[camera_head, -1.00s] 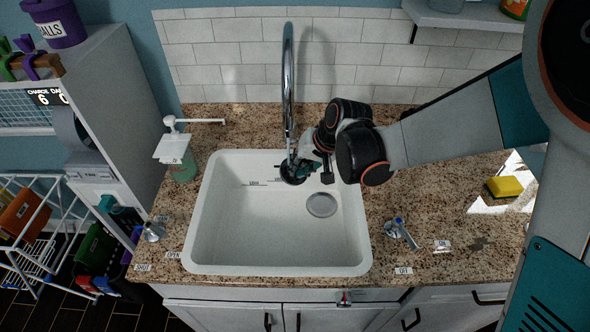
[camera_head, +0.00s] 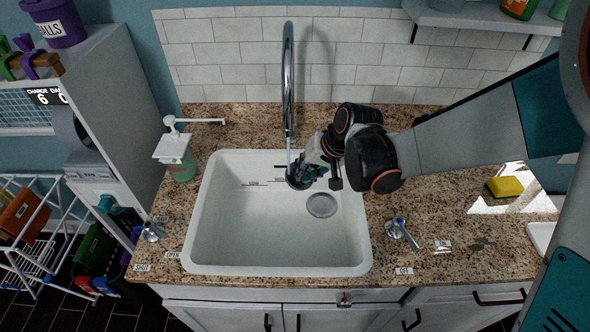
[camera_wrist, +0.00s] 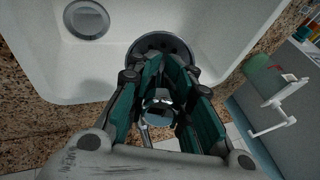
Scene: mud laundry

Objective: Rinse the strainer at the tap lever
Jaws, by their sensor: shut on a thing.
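The strainer (camera_head: 297,180) is a dark round piece held over the back of the white sink, below the end of the spout. In the wrist view its dark holed disc (camera_wrist: 163,44) shows beyond the fingers. My gripper (camera_head: 312,173) is shut on it; its teal fingers (camera_wrist: 160,85) also show in the wrist view. A thin pale line below the chrome tap (camera_head: 288,80) reaches toward the strainer; it looks like water.
The sink (camera_head: 205,225) has a grey round drain (camera_head: 321,205) in its floor. A knob (camera_head: 153,231) with OPEN and SHUT labels is at left. A soap dispenser (camera_head: 180,165) stands left of the tap. A yellow sponge (camera_head: 505,187) lies on the right counter.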

